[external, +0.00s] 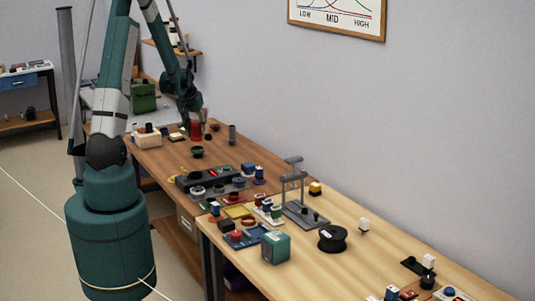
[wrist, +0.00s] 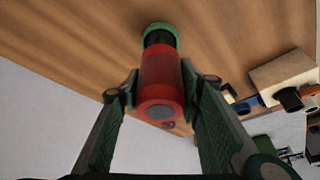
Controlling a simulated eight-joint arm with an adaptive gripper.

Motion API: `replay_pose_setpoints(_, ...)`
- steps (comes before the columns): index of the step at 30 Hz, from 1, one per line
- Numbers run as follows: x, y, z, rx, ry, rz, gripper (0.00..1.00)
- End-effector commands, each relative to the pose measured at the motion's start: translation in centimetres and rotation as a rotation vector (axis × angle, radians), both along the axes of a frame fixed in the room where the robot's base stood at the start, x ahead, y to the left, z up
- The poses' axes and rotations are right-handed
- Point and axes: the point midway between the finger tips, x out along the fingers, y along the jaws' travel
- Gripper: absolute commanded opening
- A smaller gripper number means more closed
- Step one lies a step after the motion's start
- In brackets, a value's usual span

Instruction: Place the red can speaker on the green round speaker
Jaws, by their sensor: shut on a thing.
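My gripper (wrist: 158,84) is shut on the red can speaker (wrist: 160,72), with one finger on each side of it. In the external view the red can speaker (external: 196,129) is upright in my gripper (external: 194,118), over the far part of the brown table. The green round speaker (external: 197,152), with a dark centre, stands on the table nearer the camera. In the wrist view the green round speaker (wrist: 162,32) shows just past the can's far end, partly hidden by it. I cannot tell how large the gap between them is.
A dark cylinder (external: 232,135) stands right of the can. A black tray of parts (external: 208,178) lies nearer the camera. Bare wood surrounds the green speaker.

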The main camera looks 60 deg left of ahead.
Motion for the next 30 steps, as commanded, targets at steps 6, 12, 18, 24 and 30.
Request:
replay_pose_setpoints(6,0.0,0.0,-0.4,0.000,0.000,0.000,0.18)
replay_pose_setpoints(12,0.0,0.0,-2.2,0.000,0.000,0.000,0.18)
replay_pose_setpoints(18,0.0,0.0,-3.6,0.000,0.000,0.000,0.18)
replay_pose_setpoints(24,0.0,0.0,-3.7,0.000,0.000,0.000,0.18)
replay_pose_setpoints(30,0.0,0.0,-3.9,0.000,0.000,0.000,0.18)
